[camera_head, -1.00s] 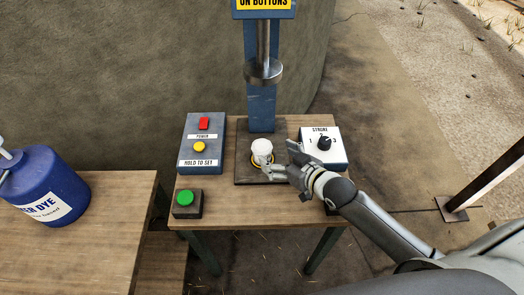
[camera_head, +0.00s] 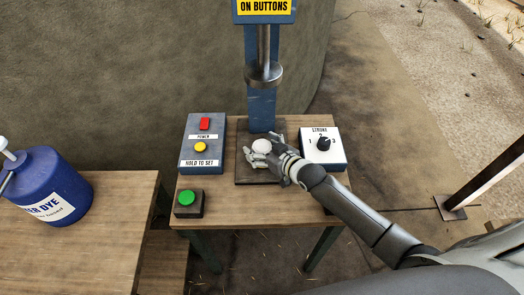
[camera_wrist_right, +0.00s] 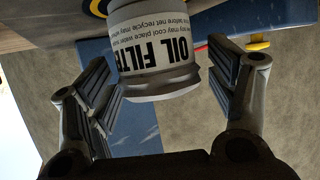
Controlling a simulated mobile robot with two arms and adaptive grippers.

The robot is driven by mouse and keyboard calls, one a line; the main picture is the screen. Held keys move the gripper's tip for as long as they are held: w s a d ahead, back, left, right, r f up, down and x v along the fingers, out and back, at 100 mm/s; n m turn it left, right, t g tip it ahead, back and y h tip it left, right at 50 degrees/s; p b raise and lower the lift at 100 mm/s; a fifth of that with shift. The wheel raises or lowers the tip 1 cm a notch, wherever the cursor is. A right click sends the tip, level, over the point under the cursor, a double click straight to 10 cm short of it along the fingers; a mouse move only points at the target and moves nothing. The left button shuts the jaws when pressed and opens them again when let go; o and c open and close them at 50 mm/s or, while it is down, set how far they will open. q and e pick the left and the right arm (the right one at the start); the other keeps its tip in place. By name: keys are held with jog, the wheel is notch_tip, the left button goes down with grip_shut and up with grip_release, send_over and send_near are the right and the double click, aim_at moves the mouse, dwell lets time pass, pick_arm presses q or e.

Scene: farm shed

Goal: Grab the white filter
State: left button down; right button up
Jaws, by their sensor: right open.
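The white oil filter (camera_head: 262,146) stands on the dark plate of the press, under the round metal ram. In the right wrist view the white filter (camera_wrist_right: 153,50), with "OIL FILT" lettering upside down, lies between the two open fingers. My right gripper (camera_head: 262,150) reaches in from the right, open, with a finger on either side of the filter. My left gripper is not in view.
The press ram (camera_head: 263,74) hangs above the filter. A box with red and yellow buttons (camera_head: 203,142) and a green button (camera_head: 186,198) stand left. The stroke dial box (camera_head: 324,149) stands close right of my gripper. A blue dye jug (camera_head: 45,188) stands on the left table.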

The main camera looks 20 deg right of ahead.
jog(key=c, duration=1.2)
jog(key=shift+r, duration=0.1)
jog(key=shift+c, duration=0.9)
